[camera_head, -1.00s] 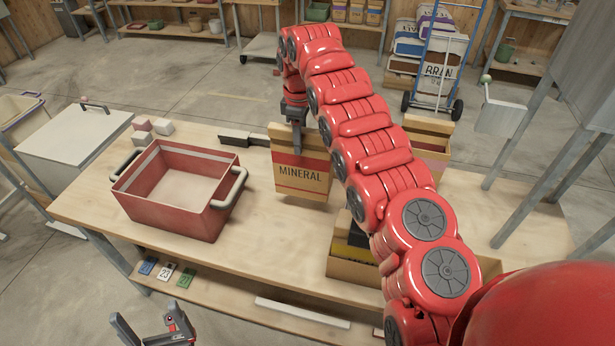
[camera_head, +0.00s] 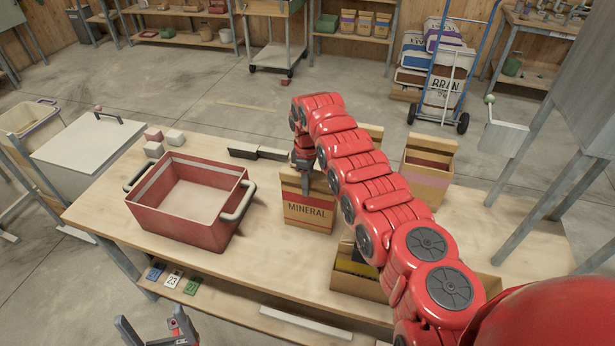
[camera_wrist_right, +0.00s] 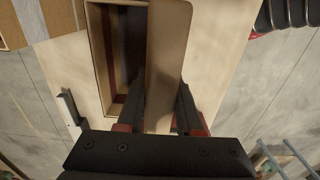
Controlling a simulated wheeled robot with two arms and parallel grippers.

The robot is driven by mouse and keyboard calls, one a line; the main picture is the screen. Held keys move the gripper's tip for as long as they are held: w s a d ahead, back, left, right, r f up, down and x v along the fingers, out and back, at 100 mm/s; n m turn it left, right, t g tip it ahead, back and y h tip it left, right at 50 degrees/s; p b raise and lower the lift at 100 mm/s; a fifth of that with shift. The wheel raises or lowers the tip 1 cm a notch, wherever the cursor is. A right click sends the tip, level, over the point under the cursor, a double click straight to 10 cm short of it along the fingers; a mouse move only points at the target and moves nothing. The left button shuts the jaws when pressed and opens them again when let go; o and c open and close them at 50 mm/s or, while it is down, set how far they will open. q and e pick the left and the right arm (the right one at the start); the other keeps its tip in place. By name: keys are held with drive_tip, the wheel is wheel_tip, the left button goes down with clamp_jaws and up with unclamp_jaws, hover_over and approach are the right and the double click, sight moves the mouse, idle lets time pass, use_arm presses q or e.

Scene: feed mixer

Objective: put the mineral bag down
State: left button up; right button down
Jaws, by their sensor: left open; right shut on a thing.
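The mineral bag (camera_head: 308,214) is a tan paper bag with a dark red band and the word MINERAL. It is upright on or just above the wooden table, right of the red tub; contact at its base is hard to tell. My right gripper (camera_head: 306,187) is at its top, shut on the bag's upper edge. In the right wrist view, the bag's tan flap (camera_wrist_right: 168,45) is between the fingers (camera_wrist_right: 160,105), beside its open, dark mouth. My left gripper (camera_head: 155,328) is open and empty at the bottom left, in front of the table.
The red tub (camera_head: 188,228) with grey handles stands left of the bag. Behind it are small blocks (camera_head: 164,143) and a dark bar (camera_head: 258,152). An open tan bag (camera_head: 428,180) stands to the right, and an open box (camera_head: 352,285) is in front. Bare table surrounds the bag's front left.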

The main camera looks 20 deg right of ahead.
drive_tip(key=c, duration=0.6)
unclamp_jaws()
drive_tip(key=shift+r, duration=0.1)
drive_tip(key=shift+o, duration=0.2)
drive_tip(key=shift+r+b, duration=0.35)
drive_tip(key=shift+b, duration=0.05)
wheel_tip(320, 180, up, 7)
drive_tip(key=b, duration=0.3)
drive_tip(key=shift+a, duration=0.1)
wheel_tip(320, 180, up, 4)
drive_tip(key=shift+f, duration=0.25)
drive_tip(key=shift+r, duration=0.4)
